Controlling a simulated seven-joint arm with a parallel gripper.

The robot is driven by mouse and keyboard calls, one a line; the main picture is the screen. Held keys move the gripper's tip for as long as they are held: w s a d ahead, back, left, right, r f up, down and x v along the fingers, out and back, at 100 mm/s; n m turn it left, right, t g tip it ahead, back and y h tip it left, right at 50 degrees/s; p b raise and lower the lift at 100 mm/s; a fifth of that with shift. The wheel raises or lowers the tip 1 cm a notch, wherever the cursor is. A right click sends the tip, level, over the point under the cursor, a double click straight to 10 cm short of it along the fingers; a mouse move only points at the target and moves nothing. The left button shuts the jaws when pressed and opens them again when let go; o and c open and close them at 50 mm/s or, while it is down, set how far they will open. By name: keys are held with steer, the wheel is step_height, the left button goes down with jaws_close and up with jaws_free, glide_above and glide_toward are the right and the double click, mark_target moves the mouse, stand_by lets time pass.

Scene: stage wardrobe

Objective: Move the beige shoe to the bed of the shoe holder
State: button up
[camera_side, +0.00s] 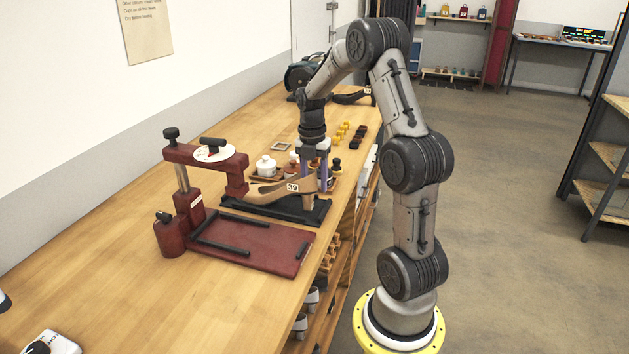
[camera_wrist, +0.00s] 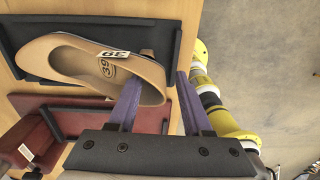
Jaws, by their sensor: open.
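The beige shoe (camera_side: 268,192) with a "39" label lies on a low black tray (camera_side: 322,211). The shoe also shows in the wrist view (camera_wrist: 70,58). My gripper (camera_side: 313,185) points down at the shoe's right end, with its two purple fingers apart. In the wrist view, my gripper (camera_wrist: 158,80) has one finger over the shoe and the other just past its end; I cannot tell whether either touches. The dark red shoe holder (camera_side: 178,232) stands left of the tray. Its flat bed (camera_side: 268,250) is empty, with black bars along its edges.
The holder's overhead arm (camera_side: 190,155) and white dial (camera_side: 213,154) rise above the bed's back side. A white lidded pot (camera_side: 266,167) and small bottles stand behind the shoe. A dark shoe (camera_side: 350,98) lies at the far end. The wooden bench's (camera_side: 110,250) near left is mostly clear.

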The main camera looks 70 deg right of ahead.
step_height(320, 180, up, 14)
steer(key=w+a+r+n+t+h, duration=0.1)
steer(key=w+a+r+n, duration=0.15)
steer(key=a+r, duration=0.45)
steer(key=s+a+m+t, duration=0.2)
steer(key=s+a, duration=0.2)
steer(key=a, duration=1)
steer(key=s+a+f+m+t, duration=0.1)
steer(key=s+a+f+m, duration=0.3)
steer(key=m, duration=0.5)
steer(key=s+a+f+m+t+y, duration=0.1)
steer(key=s+a+f+m, duration=0.3)
steer(key=m, duration=0.5)
steer(key=shift+s+f+t, duration=0.15)
steer(key=shift+s+t, duration=0.3)
steer(key=shift+t, duration=0.05)
